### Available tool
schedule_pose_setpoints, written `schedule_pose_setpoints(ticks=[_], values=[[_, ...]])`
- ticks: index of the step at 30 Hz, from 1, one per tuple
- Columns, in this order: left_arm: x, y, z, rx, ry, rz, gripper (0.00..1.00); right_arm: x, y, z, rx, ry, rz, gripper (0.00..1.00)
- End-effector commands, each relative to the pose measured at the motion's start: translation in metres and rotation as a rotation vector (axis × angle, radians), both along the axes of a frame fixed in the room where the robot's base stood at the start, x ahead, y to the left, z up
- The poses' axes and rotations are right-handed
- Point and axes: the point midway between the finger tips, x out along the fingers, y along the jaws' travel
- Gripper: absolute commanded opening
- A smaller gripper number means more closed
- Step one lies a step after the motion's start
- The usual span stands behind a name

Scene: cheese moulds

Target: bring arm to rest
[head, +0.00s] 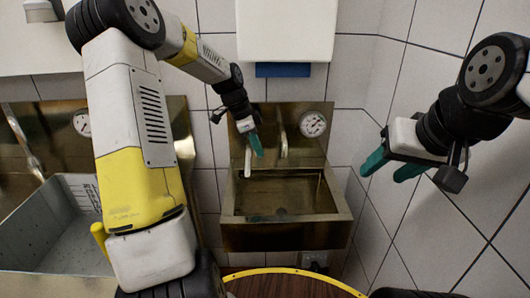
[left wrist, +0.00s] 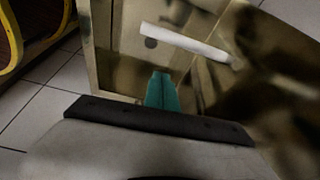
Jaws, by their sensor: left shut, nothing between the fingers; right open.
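My left gripper (head: 257,146) hangs in front of the small steel sink's back panel, above the basin, with its teal fingers together and nothing between them. The left wrist view shows the closed fingers (left wrist: 162,90) over the sink. A pale bar-like part (head: 247,161) shows close beside the fingers; it also shows in the left wrist view (left wrist: 185,43), apart from the fingertips there. I cannot tell whether it touches the gripper. My right gripper (head: 383,172) is open and empty at the right, in front of the tiled wall, its teal fingers apart.
The small sink (head: 285,238) has a round gauge (head: 313,124) on its back panel. A white dispenser (head: 285,30) with a blue lower part hangs above. A larger steel basin at the left holds a grey crate (head: 55,230). A round brown top with a yellow rim (head: 285,272) is at the bottom.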

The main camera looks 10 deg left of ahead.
Motion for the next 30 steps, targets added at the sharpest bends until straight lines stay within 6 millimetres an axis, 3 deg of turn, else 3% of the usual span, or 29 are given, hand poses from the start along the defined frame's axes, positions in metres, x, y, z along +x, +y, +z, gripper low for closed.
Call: schedule_pose_setpoints(ticks=[6, 12, 16, 20, 24, 30], values=[[-0.003, 0.014, 0.041, 0.000, -0.002, 0.001, 0.00, 0.000, 0.000, 0.000, 0.000, 0.000, 0.000, 0.51], [-0.005, 0.020, 0.059, 0.000, 0.000, 0.002, 0.00, 0.000, 0.000, 0.000, 0.000, -0.001, 0.000, 0.51], [-0.018, 0.014, 0.074, 0.029, 0.001, 0.050, 0.00, 0.000, 0.000, 0.000, 0.000, 0.000, 0.000, 0.51], [-0.051, 0.004, 0.099, 0.080, -0.002, 0.182, 0.00, 0.000, 0.000, 0.000, 0.000, 0.000, 0.000, 0.51], [-0.098, -0.005, 0.127, 0.109, -0.025, 0.384, 0.00, 0.000, 0.000, 0.000, 0.000, 0.000, 0.000, 0.51], [-0.168, -0.010, 0.154, 0.060, -0.070, 0.685, 0.00, 0.000, 0.000, 0.000, 0.000, 0.000, 0.000, 0.51]])
